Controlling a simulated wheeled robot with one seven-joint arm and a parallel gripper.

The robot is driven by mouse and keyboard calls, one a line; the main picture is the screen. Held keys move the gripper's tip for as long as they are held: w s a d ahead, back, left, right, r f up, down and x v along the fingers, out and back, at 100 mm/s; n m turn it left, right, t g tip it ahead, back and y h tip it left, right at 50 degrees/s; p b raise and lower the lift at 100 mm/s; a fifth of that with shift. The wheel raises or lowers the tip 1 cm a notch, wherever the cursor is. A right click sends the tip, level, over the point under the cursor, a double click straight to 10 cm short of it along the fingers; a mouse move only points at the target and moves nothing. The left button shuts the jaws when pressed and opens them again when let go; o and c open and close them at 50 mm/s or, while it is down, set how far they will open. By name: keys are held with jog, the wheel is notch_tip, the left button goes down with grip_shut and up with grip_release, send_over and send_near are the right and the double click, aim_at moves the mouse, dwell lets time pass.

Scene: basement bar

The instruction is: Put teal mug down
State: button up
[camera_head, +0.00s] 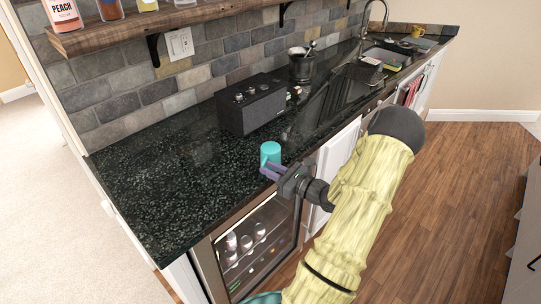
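The teal mug (270,151) is upright over the black speckled countertop (165,195), near its front edge and in front of the black speaker box. My gripper (271,170) comes in from the lower right. Its two purple fingers are close together at the mug's near lower side and look shut on a part of it. The fingers hide the mug's lower front and the exact grip. I cannot tell whether the mug's base touches the counter.
The black speaker box (252,104) stands behind the mug. A dark bucket (301,66) and the sink (387,54) are farther along. A bottle shelf (145,27) hangs above. The counter's left part is clear. A glass-door fridge (254,250) sits below.

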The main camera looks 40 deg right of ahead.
jog(key=p+x, duration=0.1)
jog(key=x, duration=0.4)
jog(key=shift+w+a+f, duration=0.1)
jog(key=shift+c, duration=0.4)
grip_shut()
